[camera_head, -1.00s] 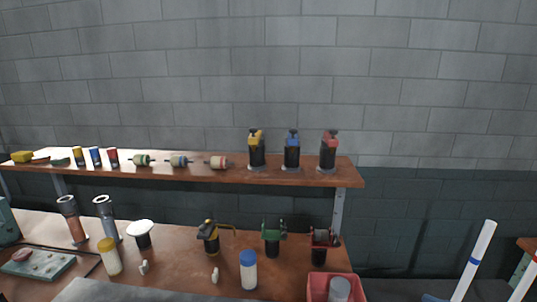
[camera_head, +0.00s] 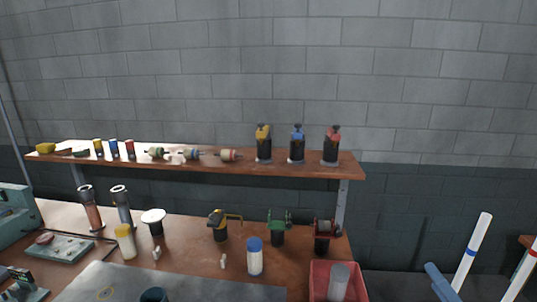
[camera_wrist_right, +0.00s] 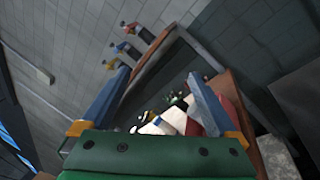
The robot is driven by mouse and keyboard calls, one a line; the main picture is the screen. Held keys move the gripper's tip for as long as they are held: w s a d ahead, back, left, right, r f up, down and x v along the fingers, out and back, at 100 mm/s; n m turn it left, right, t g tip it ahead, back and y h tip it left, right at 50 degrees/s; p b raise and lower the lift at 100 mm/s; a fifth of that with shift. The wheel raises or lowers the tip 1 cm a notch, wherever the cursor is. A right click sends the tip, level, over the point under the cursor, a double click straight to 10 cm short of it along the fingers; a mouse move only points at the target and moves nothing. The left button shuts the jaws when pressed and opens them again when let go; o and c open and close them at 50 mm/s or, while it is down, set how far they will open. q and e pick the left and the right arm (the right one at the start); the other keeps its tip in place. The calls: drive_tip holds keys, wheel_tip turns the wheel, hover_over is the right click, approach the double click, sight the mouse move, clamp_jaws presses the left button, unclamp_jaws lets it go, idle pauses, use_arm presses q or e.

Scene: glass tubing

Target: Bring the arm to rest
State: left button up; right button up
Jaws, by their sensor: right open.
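My right gripper (camera_head: 438,281) shows only as a small blue part at the lower right of the head view, left of a white tube with a blue band. In the right wrist view my right gripper (camera_wrist_right: 162,75) has its two blue fingers spread wide. I see nothing held between them; the bench things show beyond, apart from the fingers. My left gripper is not in the head view.
A white tube with a blue band (camera_head: 472,251) and one with a red band (camera_head: 520,275) stand tilted at the right. A red bin (camera_head: 319,294) holds a grey cylinder (camera_head: 338,283) at the bench's right end. A shelf (camera_head: 215,167) carries several clamps and spools.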

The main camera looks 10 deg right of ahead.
drive_tip(key=s+a+f+m+g+h, duration=0.25)
drive_tip(key=f+m+g, duration=0.25)
drive_tip(key=f+m, duration=0.45)
drive_tip(key=s+a+f+m+g+h, duration=0.1)
drive_tip(key=s+f+m+g+h, duration=0.15)
drive_tip(key=f+m+g, duration=0.45)
drive_tip(key=s+a+f+m+y, duration=0.1)
drive_tip(key=a+f, duration=0.1)
drive_tip(key=s+a+f+m+g, duration=0.1)
drive_tip(key=a+f+m, duration=0.1)
drive_tip(key=a, duration=0.1)
drive_tip(key=s+a+f+m+y, duration=0.1)
drive_tip(key=s+a+f+m, duration=0.1)
drive_tip(key=shift+a+f+m+g+y, duration=0.25)
drive_tip(key=shift+a+g+y, duration=0.05)
drive_tip(key=s+a+f+g+y, duration=0.2)
drive_tip(key=s+a+g+y, duration=0.1)
drive_tip(key=s+a, duration=0.3)
wheel_tip(320, 180, down, 23)
drive_tip(key=s+g+b, duration=0.1)
drive_tip(key=b, duration=0.5)
drive_tip(key=s+d+f+g+b, duration=0.1)
drive_tip(key=s+f+b, duration=0.3)
drive_tip(key=s+f, duration=0.8)
drive_tip(key=shift+s+d+f+h, duration=0.2)
drive_tip(key=shift+s+f+h, duration=0.1)
drive_tip(key=shift+f, duration=0.65)
